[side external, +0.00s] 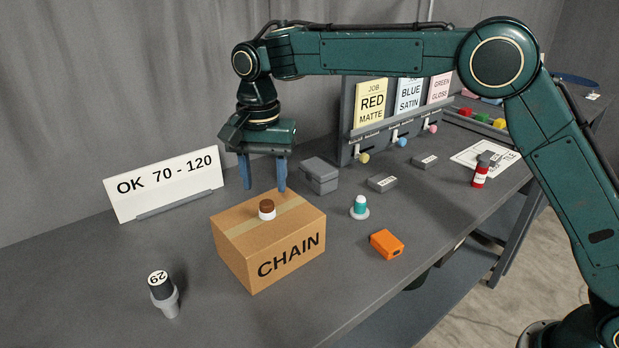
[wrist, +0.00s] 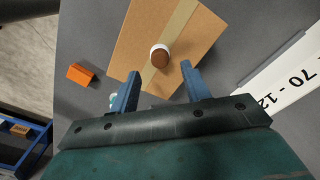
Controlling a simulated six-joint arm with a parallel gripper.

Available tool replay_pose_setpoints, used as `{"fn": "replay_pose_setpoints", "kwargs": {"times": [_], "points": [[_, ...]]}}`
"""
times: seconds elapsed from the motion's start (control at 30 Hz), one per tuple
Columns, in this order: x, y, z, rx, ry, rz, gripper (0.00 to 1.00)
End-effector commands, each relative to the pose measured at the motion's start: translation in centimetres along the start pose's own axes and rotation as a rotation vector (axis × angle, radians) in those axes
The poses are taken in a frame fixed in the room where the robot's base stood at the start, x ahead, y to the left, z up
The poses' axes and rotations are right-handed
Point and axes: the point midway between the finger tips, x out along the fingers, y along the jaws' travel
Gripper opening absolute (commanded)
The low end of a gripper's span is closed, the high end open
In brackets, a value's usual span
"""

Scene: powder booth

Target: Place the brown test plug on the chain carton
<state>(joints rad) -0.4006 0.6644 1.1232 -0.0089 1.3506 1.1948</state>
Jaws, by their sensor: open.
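The brown test plug (side external: 267,209), with a brown top and white lower part, stands upright on top of the chain carton (side external: 287,257). It also shows in the wrist view (wrist: 160,56), on the carton's pale tape strip. The carton is a closed brown box marked CHAIN, seen from above in the wrist view (wrist: 200,48). My gripper (side external: 265,188) is open and empty, above and behind the plug in the side view. In the wrist view the two blue fingers (wrist: 158,78) are apart, and the plug lies beyond their tips, not between them.
A teal-topped plug (side external: 360,207) and an orange box (side external: 386,245) stand right of the carton. A grey box (side external: 319,175) is behind it. A sign reading OK 70 - 120 (side external: 165,184) stands left. A dark cylinder marked 29 (side external: 163,293) is at front left, with bare table around it.

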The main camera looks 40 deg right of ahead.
Motion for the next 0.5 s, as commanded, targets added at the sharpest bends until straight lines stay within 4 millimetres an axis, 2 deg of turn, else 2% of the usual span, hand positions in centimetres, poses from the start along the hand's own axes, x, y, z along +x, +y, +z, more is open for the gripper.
{"fn": "replay_pose_setpoints", "kwargs": {"times": [0.03, 0.23, 0.5], "points": [[-1.0, 0.0, 0.0, 0.000, 0.001, -0.003, 0.47], [-4.1, 0.0, 0.0, 0.000, 0.001, -0.002, 0.47], [-6.2, 0.0, 0.0, -0.001, 0.000, -0.001, 0.47]]}}
